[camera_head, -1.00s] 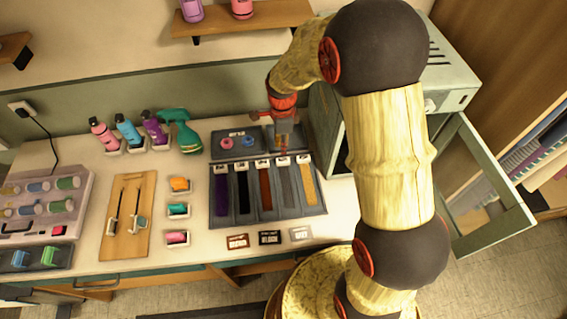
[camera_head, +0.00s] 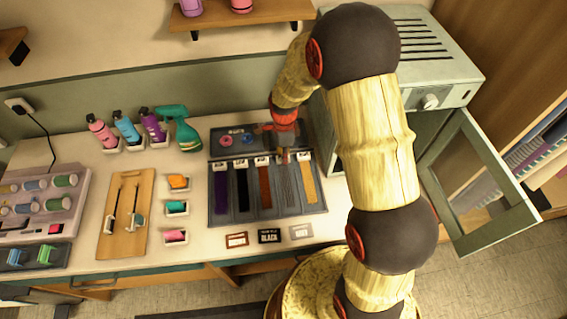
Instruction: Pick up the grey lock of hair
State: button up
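The grey lock of hair (camera_head: 289,190) lies in the dark sectioned tray (camera_head: 267,219), between a reddish-brown lock (camera_head: 265,188) and a blond lock (camera_head: 307,187). My gripper (camera_head: 284,158) points down at the top end of the grey lock and hides its upper tip. I cannot tell whether it touches the lock or hovers just above. The fingers are too small to show whether they are open or shut.
A purple lock (camera_head: 221,194) and a black lock (camera_head: 242,190) lie left in the tray. Small label cards (camera_head: 268,236) sit in front of it. A cabinet with an open glass door (camera_head: 478,190) stands right. Bottles (camera_head: 127,130) stand back left.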

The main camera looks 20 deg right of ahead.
jog(key=shift+c, duration=1.2)
grip_shut()
notch_tip(320, 180, up, 10)
jog(key=p, duration=0.2)
